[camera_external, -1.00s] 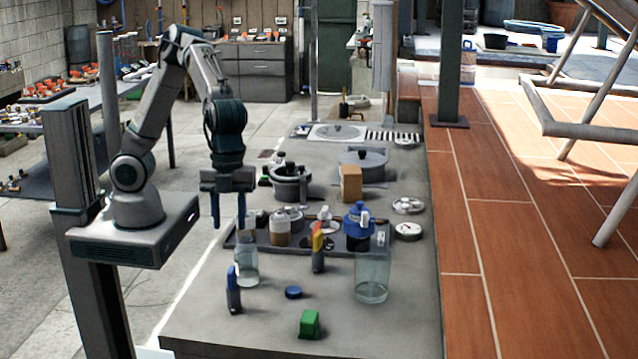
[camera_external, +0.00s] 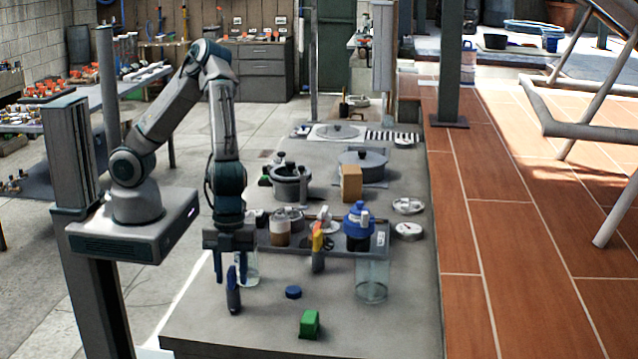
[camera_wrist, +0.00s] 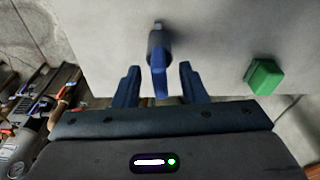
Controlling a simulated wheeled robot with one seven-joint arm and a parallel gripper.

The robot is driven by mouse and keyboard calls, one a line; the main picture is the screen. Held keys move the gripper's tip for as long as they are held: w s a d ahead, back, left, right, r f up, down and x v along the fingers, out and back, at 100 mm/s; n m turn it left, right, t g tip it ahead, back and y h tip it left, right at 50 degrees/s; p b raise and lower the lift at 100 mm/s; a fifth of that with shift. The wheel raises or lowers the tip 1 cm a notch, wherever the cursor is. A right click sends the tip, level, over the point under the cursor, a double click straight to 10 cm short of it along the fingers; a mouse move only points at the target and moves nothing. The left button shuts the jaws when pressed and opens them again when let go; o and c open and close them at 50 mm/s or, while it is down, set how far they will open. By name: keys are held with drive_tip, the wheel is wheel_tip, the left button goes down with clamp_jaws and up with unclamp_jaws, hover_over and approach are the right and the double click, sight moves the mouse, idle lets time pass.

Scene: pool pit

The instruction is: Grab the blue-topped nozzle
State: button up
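The blue-topped nozzle (camera_external: 233,292) stands upright near the front left of the grey counter (camera_external: 260,322). It has a dark grey body and a blue top. My gripper (camera_external: 232,276) points down at the nozzle's top, with its blue fingers apart. In the wrist view the nozzle (camera_wrist: 158,62) shows between the two open fingers of my gripper (camera_wrist: 158,85), with a gap visible on each side. The fingers are not closed on it.
A green block (camera_external: 310,323) lies to the right, also in the wrist view (camera_wrist: 263,76). A tray (camera_external: 345,243) of containers lies behind. The counter's front is mostly clear.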

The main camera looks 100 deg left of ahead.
clamp_jaws()
